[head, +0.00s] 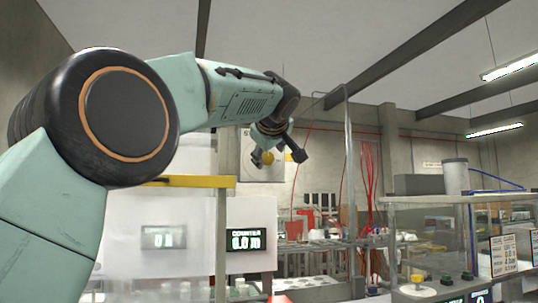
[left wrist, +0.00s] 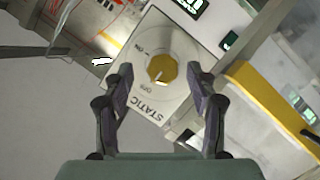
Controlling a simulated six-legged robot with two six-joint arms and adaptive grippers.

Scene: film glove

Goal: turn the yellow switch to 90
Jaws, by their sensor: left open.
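The yellow switch is a round yellow knob (left wrist: 163,66) on a white panel (left wrist: 150,110) marked STATIC, ON and OFF. In the left wrist view a pale mark on the knob points toward OFF. In the head view the knob (head: 267,158) is small, and my arm partly hides its panel. My left gripper (left wrist: 160,73) is open, with its two fingers on either side of the knob in the picture. I see gaps between knob and fingers; the remaining depth is hard to tell. In the head view the left gripper (head: 277,156) is in front of the panel. My right gripper is not in view.
A yellow bar (head: 195,181) crosses left of the panel, and it also shows near the left gripper in the wrist view (left wrist: 272,105). Below it is a lit counter display (head: 251,240). A metal post (head: 349,165) and red cables (head: 367,185) stand to the right.

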